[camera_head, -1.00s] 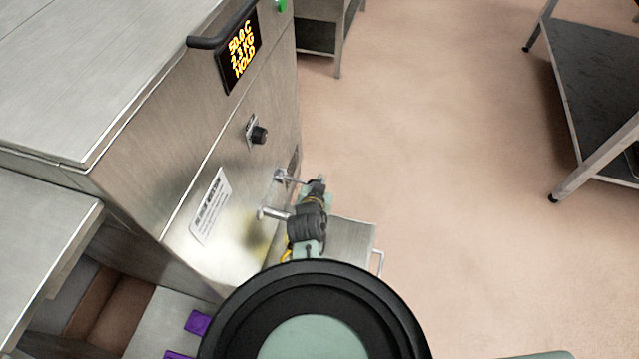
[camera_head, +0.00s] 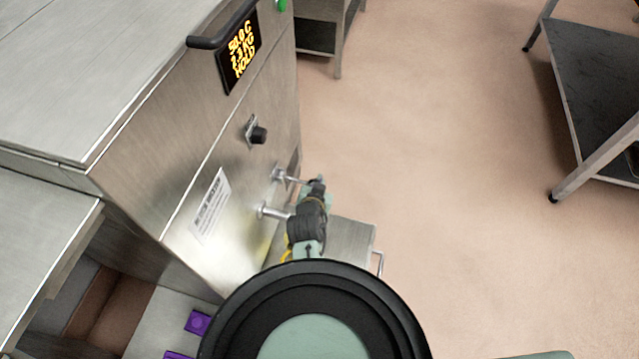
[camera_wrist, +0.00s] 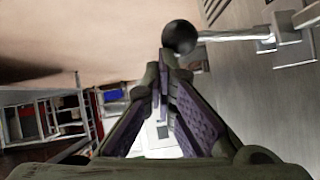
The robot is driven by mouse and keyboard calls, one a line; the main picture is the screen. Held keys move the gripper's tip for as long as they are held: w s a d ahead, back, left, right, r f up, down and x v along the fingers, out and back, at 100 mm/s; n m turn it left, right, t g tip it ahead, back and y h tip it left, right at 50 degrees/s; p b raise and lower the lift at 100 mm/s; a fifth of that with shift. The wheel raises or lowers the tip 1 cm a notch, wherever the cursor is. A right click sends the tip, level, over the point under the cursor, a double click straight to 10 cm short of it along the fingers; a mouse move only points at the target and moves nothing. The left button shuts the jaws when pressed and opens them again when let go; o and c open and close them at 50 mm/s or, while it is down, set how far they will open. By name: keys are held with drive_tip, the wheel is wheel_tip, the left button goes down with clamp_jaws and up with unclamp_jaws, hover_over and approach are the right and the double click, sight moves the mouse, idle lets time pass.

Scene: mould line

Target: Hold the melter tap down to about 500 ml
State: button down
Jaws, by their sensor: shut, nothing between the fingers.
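The melter (camera_head: 150,180) is a steel cabinet on the left in the head view. Its lit display (camera_head: 240,52) shows 50.0 C, a blurred kg figure and HOLD. Two metal rods stick out low on its side: an upper one (camera_head: 290,178) and a thicker lower one (camera_head: 275,212). My gripper (camera_head: 318,185) is beside them, largely hidden by my wrist. In the wrist view, the tap lever (camera_wrist: 230,36) ends in a black ball knob (camera_wrist: 180,37). My purple-padded gripper (camera_wrist: 163,68) is shut and empty, its tips right by the knob; contact is unclear. A pale shape (camera_wrist: 155,135) shows between the fingers.
A steel shelf (camera_head: 350,245) with a handle stands below my gripper. Purple blocks (camera_head: 198,322) lie on a surface at lower left. A black knob (camera_head: 259,135) sits on the melter's side. Open floor (camera_head: 470,220) lies to the right, with a steel table (camera_head: 595,90) beyond.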

drive_tip(key=shift+r, duration=0.15)
idle(0.7)
drive_tip(key=shift+r+p, duration=0.65)
drive_tip(key=shift+p, duration=0.2)
